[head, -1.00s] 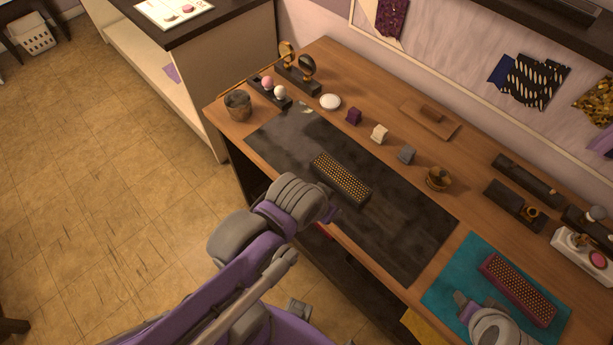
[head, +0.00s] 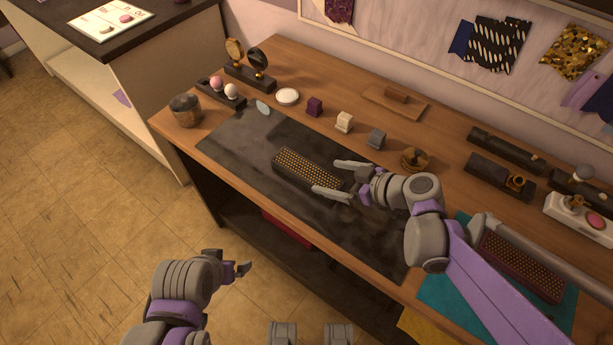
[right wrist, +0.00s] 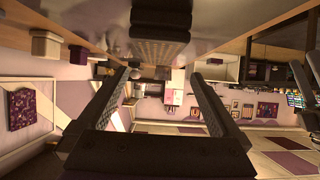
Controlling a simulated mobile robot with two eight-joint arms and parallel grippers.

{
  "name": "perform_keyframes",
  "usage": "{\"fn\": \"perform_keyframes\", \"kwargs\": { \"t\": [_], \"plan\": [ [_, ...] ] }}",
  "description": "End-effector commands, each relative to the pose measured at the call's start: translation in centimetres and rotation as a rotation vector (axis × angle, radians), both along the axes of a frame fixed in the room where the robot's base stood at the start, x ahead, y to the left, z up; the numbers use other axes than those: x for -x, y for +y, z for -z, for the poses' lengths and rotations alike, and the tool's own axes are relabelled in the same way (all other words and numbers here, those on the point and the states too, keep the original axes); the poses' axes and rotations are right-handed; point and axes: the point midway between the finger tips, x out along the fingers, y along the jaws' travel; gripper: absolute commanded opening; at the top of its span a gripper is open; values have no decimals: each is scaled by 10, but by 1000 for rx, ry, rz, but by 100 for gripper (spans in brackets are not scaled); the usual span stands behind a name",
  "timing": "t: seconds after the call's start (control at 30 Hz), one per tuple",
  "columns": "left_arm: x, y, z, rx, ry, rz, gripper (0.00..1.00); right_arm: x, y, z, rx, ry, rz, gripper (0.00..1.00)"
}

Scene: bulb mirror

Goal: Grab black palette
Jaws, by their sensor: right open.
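The black palette (head: 300,168), a dark block with rows of gold dots, lies on the dark mat (head: 240,150) on the wooden desk. My right gripper (head: 328,178) is open at the palette's right end, one finger toward each long side. In the right wrist view the palette (right wrist: 160,48) shows at the top, centred between the spread fingers (right wrist: 160,85), with nothing held. I cannot tell whether the fingers touch it. My left gripper (head: 242,268) hangs in front of the desk, off the desktop. Its jaw opening is unclear.
Small purple (head: 314,106), white (head: 344,122) and grey (head: 376,138) boxes stand behind the mat. A wooden round stand (head: 415,160) is behind the right arm. A second dotted palette (head: 520,262) lies on a teal mat (head: 445,293). The mat's left part is mostly clear.

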Motion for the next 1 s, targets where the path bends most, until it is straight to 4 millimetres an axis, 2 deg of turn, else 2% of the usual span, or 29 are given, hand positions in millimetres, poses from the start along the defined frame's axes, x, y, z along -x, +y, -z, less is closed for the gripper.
{"fn": "perform_keyframes", "kwargs": {
  "t": [0.17, 0.43, 0.7, 1.0],
  "plan": [
    [0, 0, 4, 0, 1, 0, 100, -15, 22, 14, 0, 0, -4, 100],
    [1, 0, 8, 0, 2, 0, 100, -28, 37, 26, 0, 1, -2, 100],
    [1, 0, 14, 0, 4, 0, 100, -49, 61, 45, 1, 2, -2, 100],
    [1, 0, 14, 0, 4, 0, 100, -52, 63, 47, 1, 2, 0, 100]
  ]
}}
